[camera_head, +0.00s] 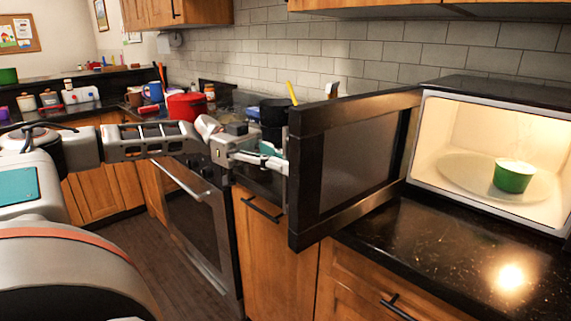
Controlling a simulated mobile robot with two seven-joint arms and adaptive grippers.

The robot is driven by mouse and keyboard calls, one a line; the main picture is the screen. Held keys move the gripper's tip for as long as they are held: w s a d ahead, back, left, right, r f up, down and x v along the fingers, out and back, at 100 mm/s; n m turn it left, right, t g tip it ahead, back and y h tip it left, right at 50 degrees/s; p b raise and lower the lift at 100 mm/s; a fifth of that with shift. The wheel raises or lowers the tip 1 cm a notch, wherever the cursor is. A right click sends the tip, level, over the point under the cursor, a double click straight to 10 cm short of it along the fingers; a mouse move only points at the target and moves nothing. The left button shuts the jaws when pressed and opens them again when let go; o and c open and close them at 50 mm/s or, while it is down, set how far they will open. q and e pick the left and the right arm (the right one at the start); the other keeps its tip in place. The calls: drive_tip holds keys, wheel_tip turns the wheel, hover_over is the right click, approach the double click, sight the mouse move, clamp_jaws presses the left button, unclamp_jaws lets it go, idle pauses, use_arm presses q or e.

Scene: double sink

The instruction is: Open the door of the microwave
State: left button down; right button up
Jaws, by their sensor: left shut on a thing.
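The microwave (485,90) stands on the dark counter at the right. Its door (355,165) is swung wide open toward me, and the lit interior shows. A green cup (513,176) with pale contents stands on the glass turntable (465,172) inside. My left gripper (280,160) is at the outer side of the door, near its free edge, shut on the door's handle (286,185). The fingers hide part of the handle. My right gripper is not in view.
The black counter (420,235) below the door is clear. Wooden cabinets (275,240) and an oven (200,220) stand below. A red pot (186,106) and other kitchenware sit behind my left arm.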

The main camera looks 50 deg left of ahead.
use_arm(q)
drive_tip(key=c, duration=2.2)
unclamp_jaws()
drive_tip(key=a, duration=0.8)
drive_tip(key=s+a, duration=0.1)
drive_tip(key=a, duration=0.3)
drive_tip(key=shift+s, duration=0.1)
